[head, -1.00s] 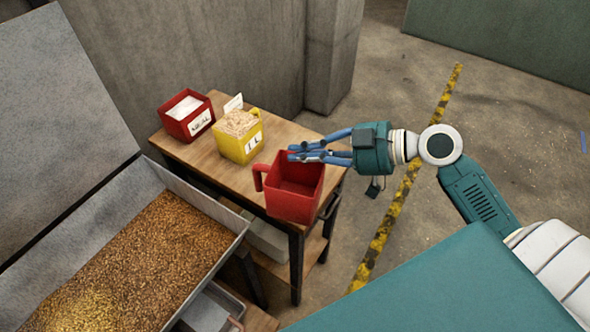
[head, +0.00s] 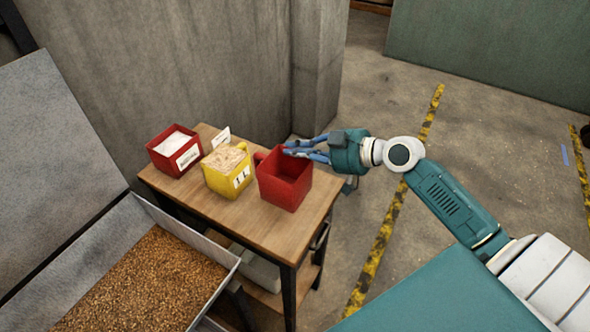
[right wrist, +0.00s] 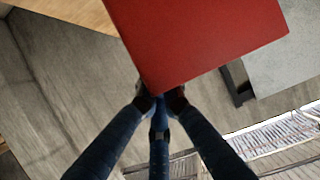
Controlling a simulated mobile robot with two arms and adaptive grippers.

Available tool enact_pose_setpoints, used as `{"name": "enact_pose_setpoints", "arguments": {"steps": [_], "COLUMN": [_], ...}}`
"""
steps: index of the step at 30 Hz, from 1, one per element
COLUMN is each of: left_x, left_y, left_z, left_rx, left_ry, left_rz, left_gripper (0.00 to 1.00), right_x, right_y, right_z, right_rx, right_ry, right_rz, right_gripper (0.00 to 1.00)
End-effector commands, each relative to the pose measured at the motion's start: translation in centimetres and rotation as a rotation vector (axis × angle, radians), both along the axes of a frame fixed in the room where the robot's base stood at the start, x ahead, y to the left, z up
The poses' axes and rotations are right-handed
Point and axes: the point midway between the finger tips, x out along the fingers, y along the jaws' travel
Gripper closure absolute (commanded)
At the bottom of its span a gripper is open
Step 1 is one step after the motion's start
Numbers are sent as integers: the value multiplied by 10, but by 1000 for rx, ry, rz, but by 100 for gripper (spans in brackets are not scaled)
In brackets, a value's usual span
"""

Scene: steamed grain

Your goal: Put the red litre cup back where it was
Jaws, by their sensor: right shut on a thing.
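The red litre cup (head: 284,185) is at the right part of the wooden table in the head view, upright, with its open top showing an empty inside. My right gripper (head: 300,150) is shut on the cup's far right rim. In the right wrist view the cup (right wrist: 200,35) fills the top, with the fingers (right wrist: 160,100) at its lower edge. I cannot tell whether the cup's base touches the table. My left gripper is not in view.
A yellow cup (head: 228,172) with pale flakes stands left of the red cup, close to it. A red box of white powder (head: 174,150) and a small white card (head: 221,137) are farther left. A grain-filled metal bin (head: 232,268) is at the lower left. The table front (head: 265,228) is bare.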

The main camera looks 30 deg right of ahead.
Motion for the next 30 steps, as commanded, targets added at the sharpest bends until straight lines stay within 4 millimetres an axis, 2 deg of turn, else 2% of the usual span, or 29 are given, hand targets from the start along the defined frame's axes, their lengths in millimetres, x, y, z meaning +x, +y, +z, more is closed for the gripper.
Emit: {"name": "enact_pose_setpoints", "arguments": {"steps": [3, 10, 16, 30], "left_x": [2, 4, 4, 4], "left_y": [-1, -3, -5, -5], "left_z": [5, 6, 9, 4], "left_rx": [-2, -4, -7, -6], "left_ry": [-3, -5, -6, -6], "left_rz": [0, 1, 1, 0], "left_gripper": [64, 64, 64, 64], "right_x": [0, 1, 1, 1], "right_y": [0, 0, 0, 0], "right_z": [-21, -43, -72, -83], "right_rx": [5, 4, 4, 0], "right_ry": [0, -1, -1, -3], "right_rz": [-3, -2, -2, -1], "right_gripper": [100, 100, 100, 100]}}
